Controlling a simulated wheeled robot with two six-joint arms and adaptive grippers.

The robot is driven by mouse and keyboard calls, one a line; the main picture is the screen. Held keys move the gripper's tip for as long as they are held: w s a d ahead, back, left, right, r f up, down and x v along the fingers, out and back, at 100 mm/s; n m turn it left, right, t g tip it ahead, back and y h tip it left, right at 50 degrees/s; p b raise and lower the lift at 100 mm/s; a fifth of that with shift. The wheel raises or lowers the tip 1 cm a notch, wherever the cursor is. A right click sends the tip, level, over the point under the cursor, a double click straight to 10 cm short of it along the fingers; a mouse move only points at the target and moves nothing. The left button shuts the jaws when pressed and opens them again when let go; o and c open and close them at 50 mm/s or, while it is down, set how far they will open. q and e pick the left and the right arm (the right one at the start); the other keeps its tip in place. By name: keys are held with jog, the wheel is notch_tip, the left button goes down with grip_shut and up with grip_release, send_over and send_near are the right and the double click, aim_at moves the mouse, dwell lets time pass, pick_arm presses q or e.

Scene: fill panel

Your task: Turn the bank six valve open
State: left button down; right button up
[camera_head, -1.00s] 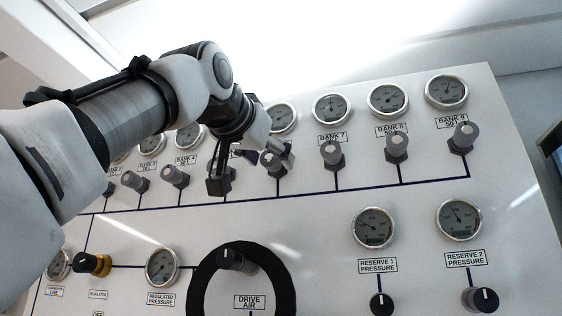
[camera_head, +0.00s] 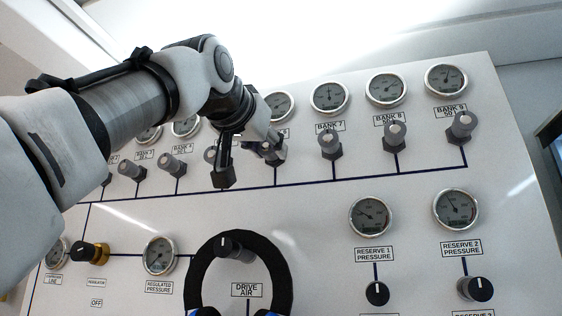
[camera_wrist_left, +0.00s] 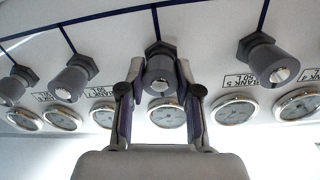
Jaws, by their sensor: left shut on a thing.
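The bank six valve is a grey knob on a hexagonal base, in the upper row of the white panel. In the head view its knob (camera_head: 278,155) is partly covered by my left gripper (camera_head: 268,148). In the left wrist view the bank six valve (camera_wrist_left: 160,75) is in the middle, between the BANK 7 and BANK 5 labels. The two fingers of my left gripper (camera_wrist_left: 160,92) stand on either side of its knob and are shut on it. My right gripper is not in view.
Neighbouring valves stand close on both sides: the bank seven valve (camera_head: 330,142) and the bank five valve (camera_wrist_left: 262,62). Gauges (camera_head: 330,97) line the row above.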

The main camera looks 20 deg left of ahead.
pick_arm(q)
jog(key=n, duration=0.4)
jog(key=shift+n, duration=0.3)
jog(key=n, duration=0.4)
jog(key=shift+n+t+b, duration=0.3)
jog(key=shift+b, duration=0.05)
jog(key=n, duration=0.4)
jog(key=shift+n+y, duration=0.3)
jog(key=shift+n, duration=0.1)
jog(key=n, duration=0.4)
jog(key=shift+a+r+n, duration=0.1)
jog(key=shift+n, duration=0.3)
jog(key=n, duration=0.4)
jog(key=shift+r+n+y, duration=0.1)
jog(key=shift+n+y, duration=0.2)
jog(key=shift+n, duration=0.1)
jog(key=n, duration=0.3)
jog(key=shift+w+n, duration=0.1)
jog(key=shift+n, duration=0.3)
jog(key=n+p, duration=0.1)
jog(key=n, duration=0.3)
jog(key=shift+y, duration=0.4)
jog(key=shift+n, duration=1.7)
jog(key=shift+w, duration=0.1)
